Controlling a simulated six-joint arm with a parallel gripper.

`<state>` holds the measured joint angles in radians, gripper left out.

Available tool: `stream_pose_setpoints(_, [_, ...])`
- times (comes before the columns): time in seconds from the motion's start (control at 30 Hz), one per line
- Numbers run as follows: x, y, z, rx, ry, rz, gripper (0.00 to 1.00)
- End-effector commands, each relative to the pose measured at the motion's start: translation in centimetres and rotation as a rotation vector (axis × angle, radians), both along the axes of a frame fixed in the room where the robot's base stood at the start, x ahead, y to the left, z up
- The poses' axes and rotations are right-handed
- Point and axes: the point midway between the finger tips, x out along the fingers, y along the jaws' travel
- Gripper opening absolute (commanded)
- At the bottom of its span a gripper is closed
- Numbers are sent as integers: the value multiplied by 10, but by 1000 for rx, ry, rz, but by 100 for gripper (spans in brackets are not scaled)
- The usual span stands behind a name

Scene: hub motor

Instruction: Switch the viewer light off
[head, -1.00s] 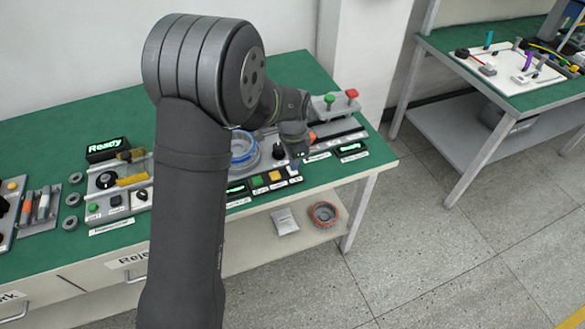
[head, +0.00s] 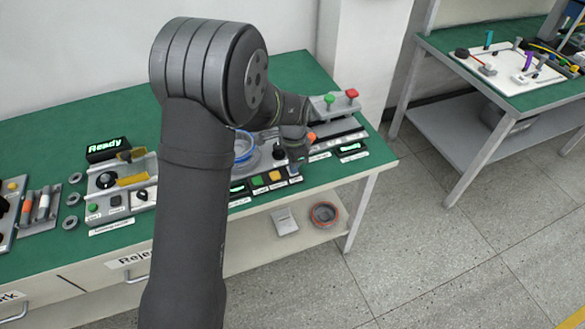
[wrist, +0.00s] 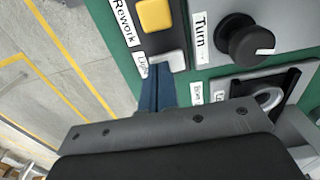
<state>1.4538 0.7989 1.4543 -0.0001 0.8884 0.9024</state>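The light switch, a pale grey rocker (wrist: 174,60) beside a partly hidden "Light" label, is at the end of a dark button panel in the wrist view. My gripper (wrist: 158,72) has its blue fingers together, with their tips at the edge of the switch. I cannot tell whether they touch it. No object shows between the fingers. In the head view my gripper (head: 298,168) is low over the right end of the button panel (head: 262,182). The switch is hard to make out there.
A yellow button (wrist: 156,14) labelled "Rework" sits beside the switch. A black knob (wrist: 250,45) labelled "Turn" is to the right. A ring-shaped part (wrist: 268,98) lies near the gripper body. The green bench's (head: 345,190) front edge is close by.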

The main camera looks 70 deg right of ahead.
Motion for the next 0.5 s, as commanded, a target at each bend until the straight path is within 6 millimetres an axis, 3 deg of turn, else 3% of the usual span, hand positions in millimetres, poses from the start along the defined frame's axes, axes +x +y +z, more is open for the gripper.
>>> stream_pose_setpoints(0.27, [0, 0, -3, 0, 0, 0, 0])
stream_pose_setpoints(0.5, [0, 0, 12, -1, 0, 0, 0])
